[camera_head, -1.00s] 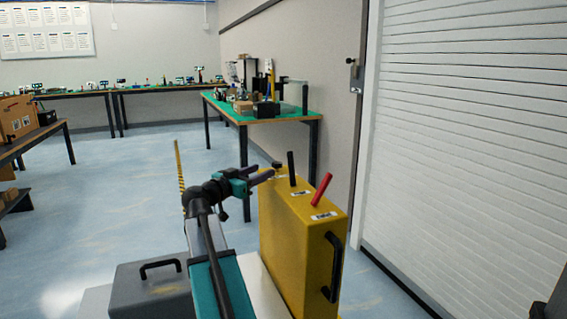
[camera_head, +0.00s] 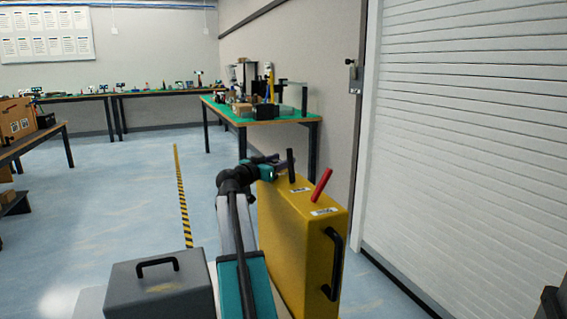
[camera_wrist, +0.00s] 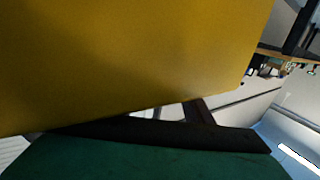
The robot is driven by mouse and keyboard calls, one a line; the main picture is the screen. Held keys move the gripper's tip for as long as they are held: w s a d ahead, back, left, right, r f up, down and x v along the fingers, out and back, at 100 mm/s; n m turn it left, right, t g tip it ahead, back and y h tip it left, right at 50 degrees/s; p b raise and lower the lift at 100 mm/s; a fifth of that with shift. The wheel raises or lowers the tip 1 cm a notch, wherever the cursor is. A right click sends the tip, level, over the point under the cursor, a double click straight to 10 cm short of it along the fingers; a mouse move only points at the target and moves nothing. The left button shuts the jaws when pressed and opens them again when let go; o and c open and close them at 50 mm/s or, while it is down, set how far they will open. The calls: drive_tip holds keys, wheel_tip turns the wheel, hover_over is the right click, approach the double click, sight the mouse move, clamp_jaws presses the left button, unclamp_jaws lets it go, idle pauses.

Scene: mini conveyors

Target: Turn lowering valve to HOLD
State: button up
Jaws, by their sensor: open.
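The yellow unit (camera_head: 300,245) stands in front of me with controls on its top. A black lever (camera_head: 291,165) stands nearly upright and a red lever (camera_head: 321,185) leans right, each by a small white label too small to read. I cannot tell which control is the lowering valve. My gripper (camera_head: 272,161) is open at the unit's far top end, just left of the black lever; contact cannot be told. It hides the far end of the top. In the wrist view the yellow wall (camera_wrist: 130,60) fills the upper part, above a dark finger (camera_wrist: 180,133).
A grey box with a black handle (camera_head: 160,283) sits to the left of my arm. A black handle (camera_head: 334,265) is on the yellow unit's near side. A green-topped table (camera_head: 220,104) stands behind. A white shutter (camera_head: 470,150) is at the right. The floor at left is open.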

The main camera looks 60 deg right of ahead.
drive_tip(key=shift+s+d, duration=0.1)
drive_tip(key=shift+d, duration=0.5)
drive_tip(key=c, duration=1.1)
drive_tip(key=shift+d, duration=0.4)
drive_tip(key=shift+a+f, duration=0.15)
drive_tip(key=shift+a, duration=0.2)
